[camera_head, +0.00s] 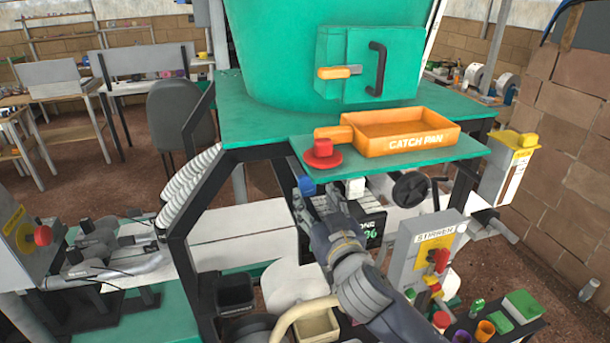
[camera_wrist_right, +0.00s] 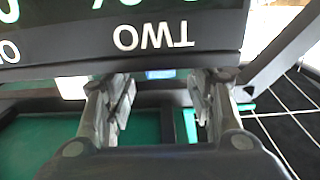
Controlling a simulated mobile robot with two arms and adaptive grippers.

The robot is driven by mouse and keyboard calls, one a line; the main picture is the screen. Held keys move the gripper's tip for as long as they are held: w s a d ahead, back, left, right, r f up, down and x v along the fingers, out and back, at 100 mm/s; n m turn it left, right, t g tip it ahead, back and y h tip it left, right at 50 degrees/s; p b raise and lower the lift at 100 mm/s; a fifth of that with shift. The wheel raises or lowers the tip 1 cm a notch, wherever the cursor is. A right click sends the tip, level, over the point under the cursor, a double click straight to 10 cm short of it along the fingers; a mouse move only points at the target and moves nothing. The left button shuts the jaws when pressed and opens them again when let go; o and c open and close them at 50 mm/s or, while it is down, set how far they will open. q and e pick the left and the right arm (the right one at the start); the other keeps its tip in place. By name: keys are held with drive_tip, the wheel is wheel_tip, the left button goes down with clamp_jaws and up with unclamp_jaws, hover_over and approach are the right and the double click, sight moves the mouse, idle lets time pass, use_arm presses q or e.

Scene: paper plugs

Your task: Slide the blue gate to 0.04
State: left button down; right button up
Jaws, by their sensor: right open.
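The blue gate shows as a small blue piece (camera_head: 306,186) under the front edge of the green shelf, left of centre. A small blue patch, probably the same piece, shows between the fingers in the right wrist view (camera_wrist_right: 160,74). My right gripper (camera_head: 318,200) reaches up from below, its fingertips just under the blue piece. Its two fingers stand wide apart with nothing between them in the wrist view (camera_wrist_right: 160,95). I cannot tell whether a fingertip touches the gate. No scale for its position is readable. My left gripper is not seen.
A dark display box (camera_head: 368,228) is close behind and right of my right gripper. Above are the green shelf (camera_head: 440,158), an orange catch pan (camera_head: 400,130) and a red knob (camera_head: 322,152). A grey switch box (camera_head: 425,250) stands to the right.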

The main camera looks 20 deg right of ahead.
sight(308, 186)
drive_tip(key=shift+w, duration=1.1)
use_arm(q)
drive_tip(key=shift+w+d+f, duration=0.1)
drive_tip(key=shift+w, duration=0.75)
use_arm(e)
drive_tip(key=shift+w+a, duration=0.1)
drive_tip(key=shift+w, duration=1.1)
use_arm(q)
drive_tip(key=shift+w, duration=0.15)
use_arm(e)
drive_tip(key=c, duration=0.9)
